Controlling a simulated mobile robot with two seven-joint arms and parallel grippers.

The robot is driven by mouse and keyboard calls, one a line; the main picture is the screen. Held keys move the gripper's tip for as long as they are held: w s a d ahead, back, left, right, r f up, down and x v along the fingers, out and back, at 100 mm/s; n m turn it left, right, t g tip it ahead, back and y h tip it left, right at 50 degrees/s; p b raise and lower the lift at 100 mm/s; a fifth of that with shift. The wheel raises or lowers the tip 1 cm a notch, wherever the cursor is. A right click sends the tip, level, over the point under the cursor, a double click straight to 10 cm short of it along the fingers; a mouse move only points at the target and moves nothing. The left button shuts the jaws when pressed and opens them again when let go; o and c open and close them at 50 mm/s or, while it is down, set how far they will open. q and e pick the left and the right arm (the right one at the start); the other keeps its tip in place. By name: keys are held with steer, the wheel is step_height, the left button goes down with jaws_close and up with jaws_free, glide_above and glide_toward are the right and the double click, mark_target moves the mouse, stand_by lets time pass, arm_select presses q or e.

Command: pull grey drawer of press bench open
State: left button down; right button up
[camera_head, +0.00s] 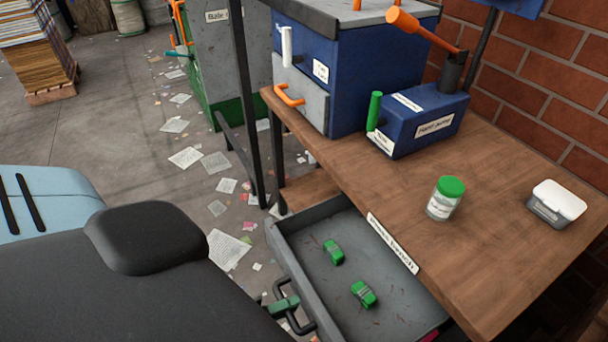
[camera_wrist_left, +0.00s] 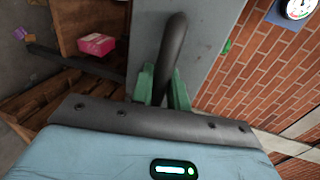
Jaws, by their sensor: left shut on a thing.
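The grey drawer (camera_head: 293,233) of the press bench (camera_head: 460,225) stands pulled out from under the wooden top. Two green items (camera_head: 333,252) lie inside it, towards the front. Its dark handle (camera_head: 306,328) is on the drawer's left face in the head view. My left gripper (camera_head: 284,306), with green fingers, is at this handle; my dark arm covers the lower left. In the left wrist view the handle bar (camera_wrist_left: 175,45) passes between the green fingers of my left gripper (camera_wrist_left: 163,87), which is shut on it. My right gripper is not in view.
A blue press with a grey lower door (camera_head: 300,95) and a small blue box (camera_head: 430,125) stand on the bench. A green-lidded jar (camera_head: 443,205) and a white-lidded tub (camera_head: 555,207) sit nearer. Papers (camera_head: 228,250) litter the floor left of the drawer.

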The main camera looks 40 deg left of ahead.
arm_select(q)
steer(key=shift+s+a, duration=0.15)
steer(key=shift+s, duration=0.3)
steer(key=c, duration=1.5)
jaws_free()
steer(key=shift+c, duration=0.2)
steer(key=shift+o, duration=0.7)
steer(key=v, duration=0.7)
steer(key=shift+s+b, duration=0.4)
steer(key=shift+b, duration=0.05)
steer(key=shift+a, duration=0.1)
